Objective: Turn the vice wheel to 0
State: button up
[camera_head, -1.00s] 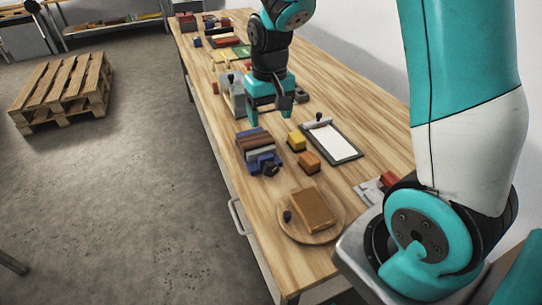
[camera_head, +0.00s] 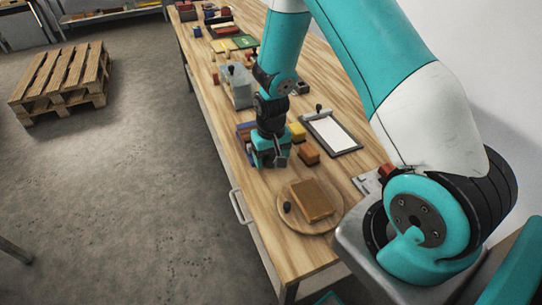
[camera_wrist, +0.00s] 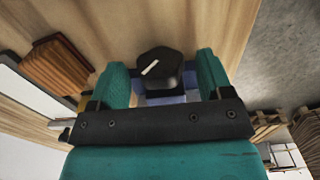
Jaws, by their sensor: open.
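The vice wheel (camera_wrist: 160,68) is a dark, faceted knob with a short white mark, seen in the wrist view. The mark slants from lower left to upper right; no numbers are readable. My gripper (camera_wrist: 163,80) is open, with one teal finger on each side of the wheel and a narrow gap at each side. A strip of the blue vice (camera_wrist: 165,99) shows behind the wheel. In the head view my gripper (camera_head: 270,162) hides the wheel and most of the vice (camera_head: 243,131).
A yellow block (camera_head: 297,132) and an orange block (camera_head: 309,154) stand close to the right of my gripper. A clipboard (camera_head: 335,133) lies farther right. A round board (camera_head: 325,220) with a brown block is nearer. A grey box (camera_head: 238,88) stands beyond.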

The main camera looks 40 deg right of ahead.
jog(key=shift+f, duration=0.2)
jog(key=c, duration=0.9)
jog(key=shift+a+h, duration=0.1)
jog(key=shift+h, duration=0.2)
jog(key=h, duration=0.2)
jog(key=h+b, duration=0.1)
jog(key=shift+a+f+g+h, duration=0.1)
jog(key=shift+a+g+h, duration=0.2)
jog(key=shift+g, duration=0.1)
jog(key=shift+w+a+f+g+h+b, duration=0.1)
jog(key=shift+g+h+b, duration=0.3)
jog(key=shift+h, duration=0.85)
jog(key=shift+a+g+h+b, duration=0.1)
jog(key=shift+h+b, duration=0.45)
jog(key=shift+h, duration=0.7)
jog(key=shift+d, duration=0.1)
